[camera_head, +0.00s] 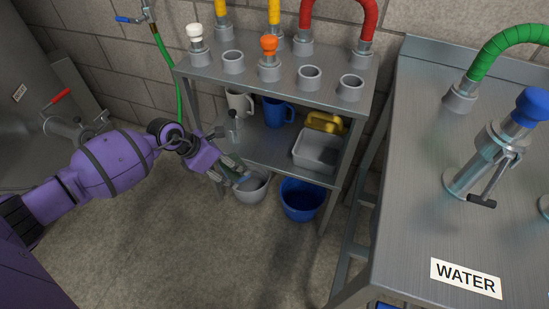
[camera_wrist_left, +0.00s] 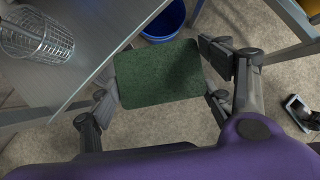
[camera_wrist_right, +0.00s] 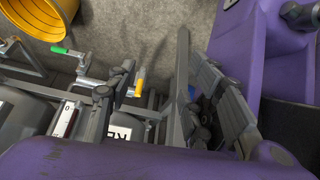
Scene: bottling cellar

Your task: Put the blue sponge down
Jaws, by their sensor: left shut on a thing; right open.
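My left gripper (camera_head: 232,174) is low in front of the metal rack and shut on a flat block, the blue sponge (camera_head: 243,180), with a blue edge in the head view. In the left wrist view the left gripper (camera_wrist_left: 160,78) holds it between its fingers, and the sponge (camera_wrist_left: 158,75) shows its dark green face.
The rack's lower shelf (camera_head: 262,146) bears mugs, a grey tray (camera_head: 318,152) and a yellow object (camera_head: 324,122). A blue bucket (camera_head: 302,200) stands on the floor. A steel table (camera_head: 420,150) with a WATER label is at right. Floor at front left is clear.

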